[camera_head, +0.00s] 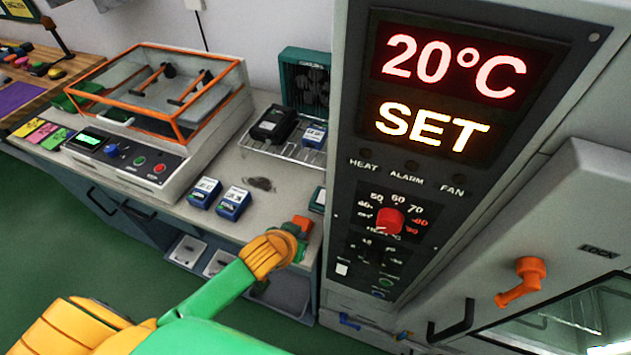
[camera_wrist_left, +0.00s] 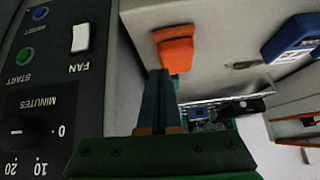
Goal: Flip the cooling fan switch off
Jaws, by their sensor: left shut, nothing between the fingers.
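The oven's dark control panel (camera_head: 370,245) stands right of centre in the head view. A small white rocker switch (camera_head: 342,268) sits low on its left side. In the left wrist view, which looks upside down, the same white switch (camera_wrist_left: 80,38) is beside the word FAN; which way it is tipped I cannot tell. My left gripper (camera_head: 302,223) is left of the panel, over the bench edge, apart from the switch. My right gripper is not in view.
The red display (camera_head: 450,75) reads 20°C SET. A red knob (camera_head: 389,221) is above the switch, and an orange door handle (camera_head: 522,280) is to the right. A green fan unit (camera_head: 292,70), blue-black boxes (camera_head: 234,204) and an orange-framed glass case (camera_head: 165,55) are on the bench.

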